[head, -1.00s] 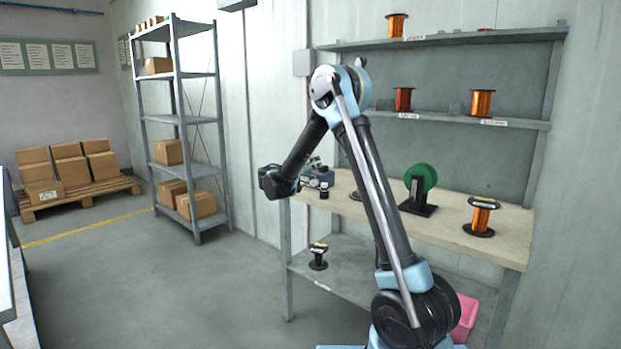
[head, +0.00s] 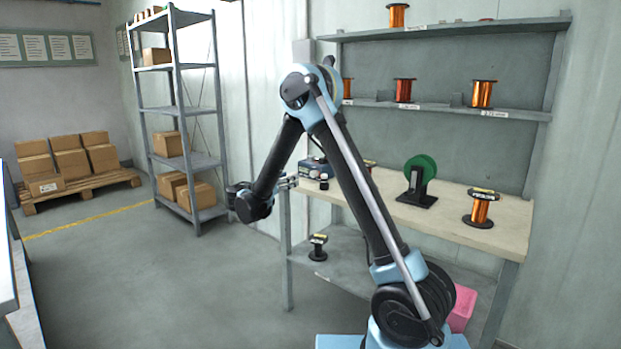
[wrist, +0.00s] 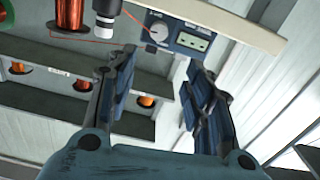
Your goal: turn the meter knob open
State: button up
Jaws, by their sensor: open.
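The meter is a small blue box (head: 318,166) at the left end of the bench in the head view. The pointer direction of the knob is too small to tell. My gripper (wrist: 160,60) is open and empty, its two fingers spread below the meter in the picture, with the knob showing beyond the gap. In the head view my gripper (head: 289,182) points right toward the meter, apart from it.
A copper spool (wrist: 70,14) is farther left. The bench (head: 436,215) also holds a green reel (head: 420,172) and another spool (head: 481,208). Floor left of the bench is clear.

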jog(key=s+a+f+m, duration=0.1)
jog(key=s+f, duration=0.1)
jog(key=s, duration=0.1)
send_near(312, 175)
jog(key=x, duration=0.9)
jog(key=shift+w+f, duration=0.15)
jog(key=shift+w, duration=0.05)
jog(key=c, duration=1)
